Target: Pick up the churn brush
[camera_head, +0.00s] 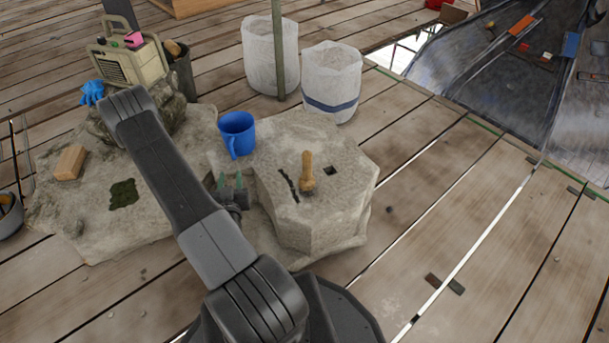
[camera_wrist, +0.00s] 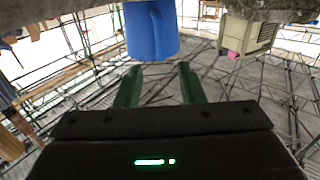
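The churn brush (camera_head: 307,170), with a tan wooden handle, stands upright on top of the pale stone block in the camera_head view. It does not show in the camera_wrist view. My gripper (camera_head: 230,179) is left of the brush, by the left side of the block, apart from the brush. Its two green fingers are spread with nothing between them; this gap also shows in the camera_wrist view (camera_wrist: 160,76).
A blue mug (camera_head: 237,133) stands on the stone behind my gripper. The stone block (camera_head: 318,212) has a dark slot and a square hole in its top. Two white bags (camera_head: 332,75) stand behind. A tan block (camera_head: 71,162) lies at left. The planks at right are mostly clear.

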